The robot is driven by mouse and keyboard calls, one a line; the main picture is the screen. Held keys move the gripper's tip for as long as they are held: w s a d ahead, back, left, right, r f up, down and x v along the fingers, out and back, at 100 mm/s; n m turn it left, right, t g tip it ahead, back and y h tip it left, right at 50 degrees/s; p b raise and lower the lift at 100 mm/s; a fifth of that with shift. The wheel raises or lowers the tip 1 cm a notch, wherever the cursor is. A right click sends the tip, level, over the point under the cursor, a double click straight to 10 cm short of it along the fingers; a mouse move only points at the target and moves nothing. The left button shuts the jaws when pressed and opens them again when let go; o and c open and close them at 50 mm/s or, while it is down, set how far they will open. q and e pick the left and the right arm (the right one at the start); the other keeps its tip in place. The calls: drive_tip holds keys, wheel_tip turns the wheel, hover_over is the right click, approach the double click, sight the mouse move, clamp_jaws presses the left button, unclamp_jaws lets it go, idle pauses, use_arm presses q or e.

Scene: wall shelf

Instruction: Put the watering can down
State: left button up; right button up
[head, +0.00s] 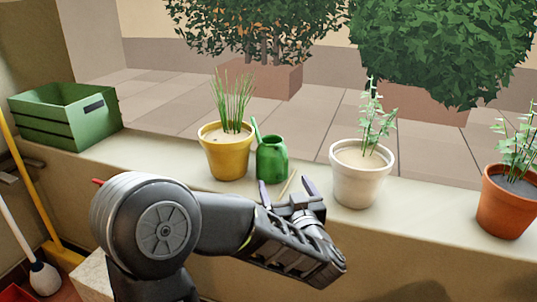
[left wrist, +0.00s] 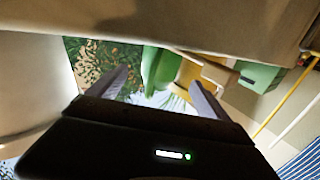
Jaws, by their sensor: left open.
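The green watering can (head: 272,158) stands upright on the wall shelf (head: 300,205), between a yellow pot and a white pot. Its spout points up and to the left, beside the yellow pot. My left gripper (head: 288,190) is open and empty, on the near side of the can and a little to its right. In the left wrist view, the green can (left wrist: 158,68) shows beyond and between the two spread fingers of my left gripper (left wrist: 159,82), apart from them. My right gripper is not in view.
The yellow pot (head: 228,158) with grassy leaves stands just left of the can. A white pot (head: 358,182) is to the right, and a terracotta pot (head: 507,208) further right. A green crate (head: 62,125) sits at the far left. The ledge between crate and yellow pot is clear.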

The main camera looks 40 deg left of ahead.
sight(275, 167)
use_arm(q)
drive_tip(key=shift+d, duration=0.1)
drive_tip(key=shift+w+a+r+p, duration=0.2)
drive_tip(key=shift+w+a+p, duration=0.2)
drive_tip(key=shift+a+p, duration=0.3)
drive_tip(key=shift+w+a+f+p, duration=0.1)
drive_tip(key=shift+w+a+p, duration=0.2)
drive_tip(key=shift+w+a, duration=0.1)
drive_tip(key=shift+f, duration=0.1)
drive_tip(key=shift+w+a+b, duration=0.15)
drive_tip(key=shift+a+b, duration=0.25)
drive_tip(key=b+x, duration=0.1)
drive_tip(key=x, duration=0.2)
drive_tip(key=shift+w+a+b, duration=0.1)
drive_tip(key=shift+a+b, duration=0.15)
drive_tip(key=shift+b, duration=0.1)
drive_tip(key=shift+w+a, duration=0.25)
drive_tip(key=shift+a, duration=0.05)
drive_tip(key=shift+r, duration=0.2)
